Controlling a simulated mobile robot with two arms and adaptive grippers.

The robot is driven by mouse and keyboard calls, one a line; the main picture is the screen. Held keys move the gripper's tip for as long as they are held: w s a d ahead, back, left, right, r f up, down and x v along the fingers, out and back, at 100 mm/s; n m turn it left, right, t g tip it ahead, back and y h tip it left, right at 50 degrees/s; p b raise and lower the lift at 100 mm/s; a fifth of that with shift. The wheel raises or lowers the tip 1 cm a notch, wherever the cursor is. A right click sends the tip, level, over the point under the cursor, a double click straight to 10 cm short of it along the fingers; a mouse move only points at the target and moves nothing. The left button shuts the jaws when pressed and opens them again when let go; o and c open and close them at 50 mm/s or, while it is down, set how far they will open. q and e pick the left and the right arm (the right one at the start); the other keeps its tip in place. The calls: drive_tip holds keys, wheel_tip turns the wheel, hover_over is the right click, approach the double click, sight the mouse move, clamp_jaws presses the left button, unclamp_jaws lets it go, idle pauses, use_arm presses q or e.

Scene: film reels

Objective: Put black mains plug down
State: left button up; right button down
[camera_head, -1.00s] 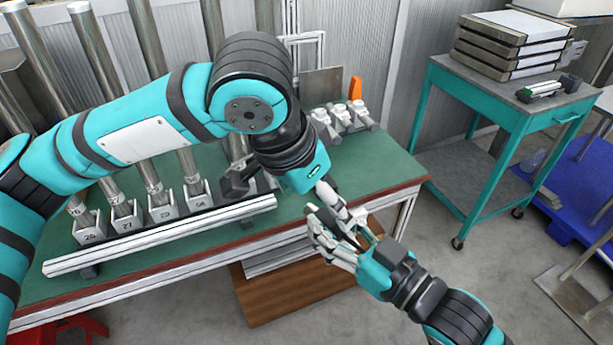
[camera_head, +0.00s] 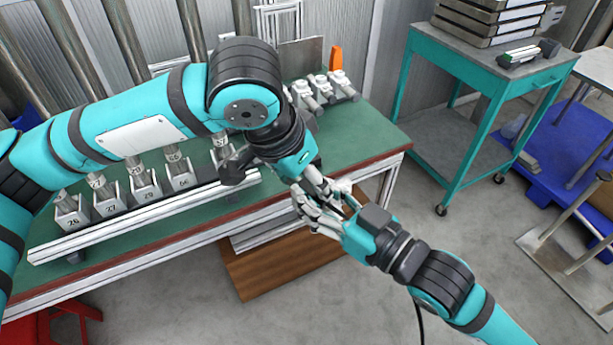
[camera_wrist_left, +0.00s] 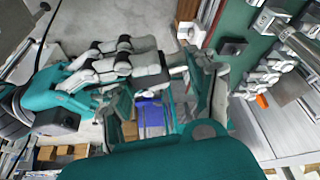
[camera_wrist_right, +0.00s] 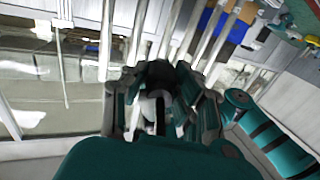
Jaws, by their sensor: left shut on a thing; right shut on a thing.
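My left gripper (camera_head: 318,186) and right gripper (camera_head: 336,204) meet in mid-air off the front edge of the green bench. Their fingers overlap. The black mains plug (camera_wrist_left: 178,72) is a small dark piece between the fingers in the left wrist view, mostly hidden by them. Both grippers appear shut on it. A thin black cable (camera_head: 420,318) hangs below my right forearm in the head view; it also curves at the upper left of the left wrist view (camera_wrist_left: 45,38). In the right wrist view, the fingers close around something dark and pale that is hard to make out.
The green bench (camera_head: 372,128) bears a rack of numbered metal holders (camera_head: 108,205) with upright tubes, and several white clamp-like parts (camera_head: 322,88) at its back right. A teal trolley (camera_head: 480,62) with stacked cases stands at the right. A brown wooden box (camera_head: 290,268) sits below the bench.

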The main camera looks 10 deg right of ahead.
use_arm(q)
drive_tip(key=shift+s+d, duration=0.1)
drive_tip(key=shift+s, duration=0.05)
drive_tip(key=shift+c, duration=1.6)
use_arm(e)
drive_tip(key=c, duration=1)
unclamp_jaws()
drive_tip(key=shift+o, duration=0.2)
